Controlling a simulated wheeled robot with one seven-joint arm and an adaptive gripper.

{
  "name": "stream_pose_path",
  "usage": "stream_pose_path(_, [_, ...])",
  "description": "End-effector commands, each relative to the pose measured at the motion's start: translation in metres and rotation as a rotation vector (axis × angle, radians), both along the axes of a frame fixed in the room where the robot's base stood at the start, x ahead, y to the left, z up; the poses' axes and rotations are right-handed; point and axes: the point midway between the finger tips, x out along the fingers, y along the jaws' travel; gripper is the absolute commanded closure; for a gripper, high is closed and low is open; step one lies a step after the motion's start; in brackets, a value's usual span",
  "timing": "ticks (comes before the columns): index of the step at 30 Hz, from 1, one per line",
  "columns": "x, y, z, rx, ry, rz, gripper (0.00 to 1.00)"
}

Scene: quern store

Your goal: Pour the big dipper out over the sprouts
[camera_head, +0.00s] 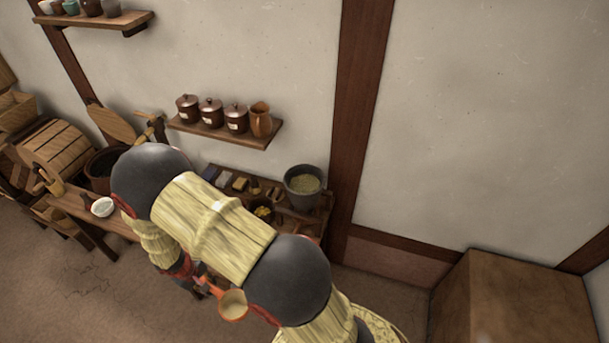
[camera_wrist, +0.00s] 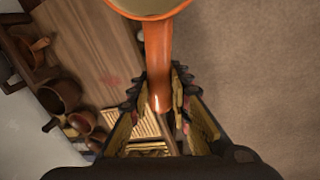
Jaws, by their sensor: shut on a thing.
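An orange dipper (camera_head: 233,305), with pale content in its bowl, is held by my gripper (camera_head: 204,285) in front of the bench, above the floor in the head view. In the wrist view my gripper (camera_wrist: 160,88) is shut on the orange handle of the dipper (camera_wrist: 157,55). Its bowl is at the top edge and partly cut off. I cannot tell for certain which thing is the sprouts. A dark pot (camera_head: 290,184) with a pale yellow-green filling stands at the bench's right end, and small yellow items (camera_head: 263,212) lie to its left.
The bench (camera_head: 118,225) carries a white bowl (camera_head: 103,207) on its left part; my arm hides its middle. A wall shelf (camera_head: 225,133) with lidded jars and a jug hangs above. A wooden box (camera_head: 510,300) stands at right. Brown vessels (camera_wrist: 60,95) show left in the wrist view.

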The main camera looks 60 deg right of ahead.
Motion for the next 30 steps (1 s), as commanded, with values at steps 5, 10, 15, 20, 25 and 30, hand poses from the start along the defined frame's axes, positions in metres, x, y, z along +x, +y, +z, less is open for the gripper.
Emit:
stream_pose_path(5, [0.000,0.000,0.024,0.000,0.000,0.000,1.00])
stream_pose_path(10, [0.000,0.000,0.041,0.000,0.000,0.000,1.00])
stream_pose_path(15, [0.000,0.000,0.059,0.000,0.000,0.000,1.00])
stream_pose_path(20, [0.001,0.000,0.076,-0.001,0.000,-0.001,1.00])
stream_pose_path(25, [0.002,0.000,0.094,-0.002,0.000,0.000,1.00])
stream_pose_path(30, [0.003,0.000,0.096,-0.002,0.001,0.000,1.00])
